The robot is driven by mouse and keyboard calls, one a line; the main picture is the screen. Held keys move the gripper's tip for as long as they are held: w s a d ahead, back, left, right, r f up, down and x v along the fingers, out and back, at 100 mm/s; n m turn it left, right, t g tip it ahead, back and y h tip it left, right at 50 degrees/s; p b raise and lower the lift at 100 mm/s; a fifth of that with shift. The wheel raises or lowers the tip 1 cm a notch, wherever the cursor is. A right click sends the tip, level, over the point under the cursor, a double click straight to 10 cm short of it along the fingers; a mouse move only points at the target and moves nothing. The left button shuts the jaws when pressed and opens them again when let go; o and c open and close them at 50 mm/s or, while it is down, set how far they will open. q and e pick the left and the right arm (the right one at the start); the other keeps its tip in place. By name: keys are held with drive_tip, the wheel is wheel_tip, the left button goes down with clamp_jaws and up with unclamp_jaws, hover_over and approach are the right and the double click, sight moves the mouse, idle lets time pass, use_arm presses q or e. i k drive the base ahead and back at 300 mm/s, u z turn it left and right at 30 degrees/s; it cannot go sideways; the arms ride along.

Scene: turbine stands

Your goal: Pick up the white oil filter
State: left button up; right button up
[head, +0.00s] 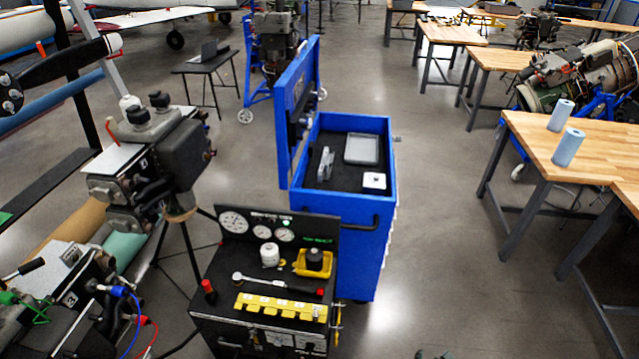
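The white oil filter (269,254) is a small white cylinder. It appears to stand upright on top of the black test bench (225,270), in front of the gauge panel and left of a yellow tray (314,263) with a dark round object in it. The filter's near side is clear to see. Neither of my grippers can be made out in the head view.
A ratchet wrench (270,284) and a yellow strip (280,305) lie in front of the filter. A blue tool cart (345,235) with a raised lid stands behind the bench. Engine parts crowd the left. Open floor (440,270) lies to the right.

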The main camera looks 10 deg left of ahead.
sight(269, 252)
drive_tip(key=i, duration=0.85)
drive_tip(key=u, duration=3)
drive_tip(key=i, duration=0.5)
drive_tip(key=u, duration=0.1)
drive_tip(key=k, duration=0.75)
